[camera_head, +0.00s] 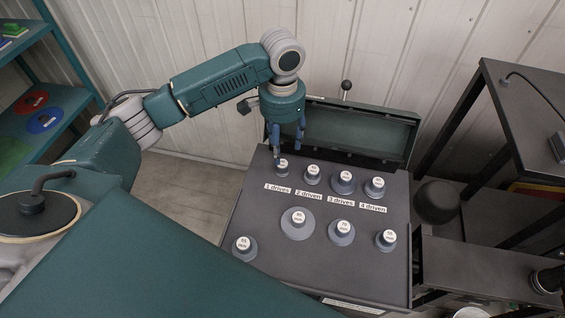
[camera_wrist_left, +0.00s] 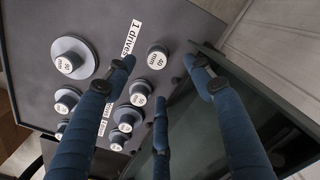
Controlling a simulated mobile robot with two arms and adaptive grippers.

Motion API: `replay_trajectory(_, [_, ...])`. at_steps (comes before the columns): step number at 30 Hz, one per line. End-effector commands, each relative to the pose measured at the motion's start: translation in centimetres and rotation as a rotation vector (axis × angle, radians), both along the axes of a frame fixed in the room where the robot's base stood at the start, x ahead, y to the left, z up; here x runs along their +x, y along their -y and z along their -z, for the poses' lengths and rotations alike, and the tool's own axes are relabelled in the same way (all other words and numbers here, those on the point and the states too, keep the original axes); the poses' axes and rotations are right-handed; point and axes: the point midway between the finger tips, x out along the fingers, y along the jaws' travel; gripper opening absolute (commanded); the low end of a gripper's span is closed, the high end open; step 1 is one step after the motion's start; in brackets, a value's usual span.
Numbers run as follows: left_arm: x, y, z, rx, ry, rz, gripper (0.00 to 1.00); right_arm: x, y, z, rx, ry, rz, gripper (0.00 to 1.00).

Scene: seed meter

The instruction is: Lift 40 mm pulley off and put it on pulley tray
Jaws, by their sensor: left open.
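The 40 mm pulley (camera_wrist_left: 157,57) is a small grey disc with a white-labelled hub, next to the "1 drives" label. In the head view the 40 mm pulley (camera_head: 281,168) stands on the dark panel, partly covered by a finger. My left gripper (camera_head: 286,146) is over it with fingers spread. In the left wrist view my left gripper (camera_wrist_left: 158,68) has one finger on each side of the pulley and a third below it, with nothing held. Whether any finger touches it I cannot tell. I cannot make out which surface is the pulley tray. My right gripper is not seen.
Several other labelled pulleys stand on the dark panel (camera_head: 270,275), including an 80 or 90 mm one (camera_head: 297,223) and an 85 mm one (camera_head: 243,247). A raised green lid (camera_head: 360,132) stands behind the panel. A dark bench (camera_head: 490,262) is at the right.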

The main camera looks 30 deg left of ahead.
Motion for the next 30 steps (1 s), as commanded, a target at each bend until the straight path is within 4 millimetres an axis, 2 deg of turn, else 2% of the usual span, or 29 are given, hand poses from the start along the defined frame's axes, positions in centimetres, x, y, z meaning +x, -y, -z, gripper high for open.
replay_trajectory(3, [-0.1,-0.1,1.8,0.002,-0.003,-0.001,0.53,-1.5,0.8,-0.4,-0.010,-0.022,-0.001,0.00])
replay_trajectory(6, [0.0,-0.1,2.8,0.002,-0.002,0.000,0.53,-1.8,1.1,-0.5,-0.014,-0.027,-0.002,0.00])
replay_trajectory(11, [-0.2,0.0,3.9,0.002,-0.003,0.000,0.53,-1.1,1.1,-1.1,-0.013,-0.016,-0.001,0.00])
replay_trajectory(15, [-0.5,0.3,5.9,0.003,-0.004,-0.001,0.53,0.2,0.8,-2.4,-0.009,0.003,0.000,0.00])
replay_trajectory(19, [-0.5,0.3,7.7,0.002,-0.002,-0.001,0.53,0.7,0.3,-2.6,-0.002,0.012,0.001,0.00])
replay_trajectory(28, [-0.4,0.3,8.4,0.002,0.002,0.000,0.53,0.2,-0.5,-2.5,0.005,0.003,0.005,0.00])
replay_trajectory(30, [-0.4,0.3,8.4,0.002,0.002,0.000,0.41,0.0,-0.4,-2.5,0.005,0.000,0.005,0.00])
